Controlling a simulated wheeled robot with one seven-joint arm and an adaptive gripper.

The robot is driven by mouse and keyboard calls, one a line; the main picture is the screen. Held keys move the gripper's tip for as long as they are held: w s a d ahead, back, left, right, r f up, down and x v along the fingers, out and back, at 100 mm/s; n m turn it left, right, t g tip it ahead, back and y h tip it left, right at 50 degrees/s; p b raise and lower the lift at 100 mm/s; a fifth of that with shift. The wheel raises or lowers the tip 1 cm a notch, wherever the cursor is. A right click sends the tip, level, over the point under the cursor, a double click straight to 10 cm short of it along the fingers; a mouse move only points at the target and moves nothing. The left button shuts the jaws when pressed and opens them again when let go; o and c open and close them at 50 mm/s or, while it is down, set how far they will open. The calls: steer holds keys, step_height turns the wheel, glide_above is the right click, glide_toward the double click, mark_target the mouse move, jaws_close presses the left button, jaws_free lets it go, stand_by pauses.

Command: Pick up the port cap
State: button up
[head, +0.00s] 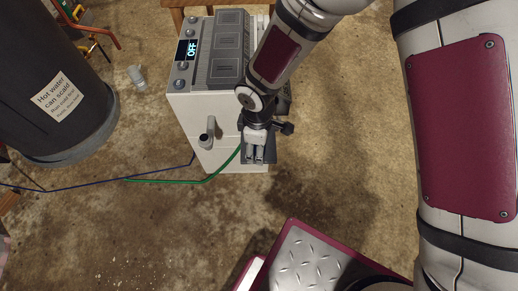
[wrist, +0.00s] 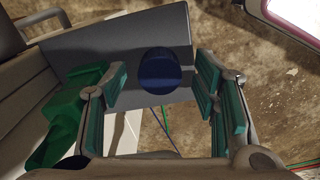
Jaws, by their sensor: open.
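A dark blue round cap (wrist: 160,72), which looks like the port cap, shows in the wrist view against a grey panel (wrist: 125,38). My gripper (wrist: 162,84) is open, with one teal-padded finger to the left of the cap and the other to its right. The cap appears between the fingers, and I see no contact. In the head view my gripper (head: 258,154) is at the front of a white machine (head: 205,105) with an "OFF" display. The cap is not clearly visible there; my gripper and wrist cover that area.
A green fitting (wrist: 72,105) sits close to the left finger in the wrist view. A grey pipe (head: 208,130) sticks out of the machine. Green (head: 190,182) and blue (head: 100,190) lines cross the floor. A dark hot-water tank (head: 45,90) stands left. Floor in front is mostly clear.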

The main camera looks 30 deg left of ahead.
steer(key=c, duration=0.9)
steer(key=shift+o, duration=0.2)
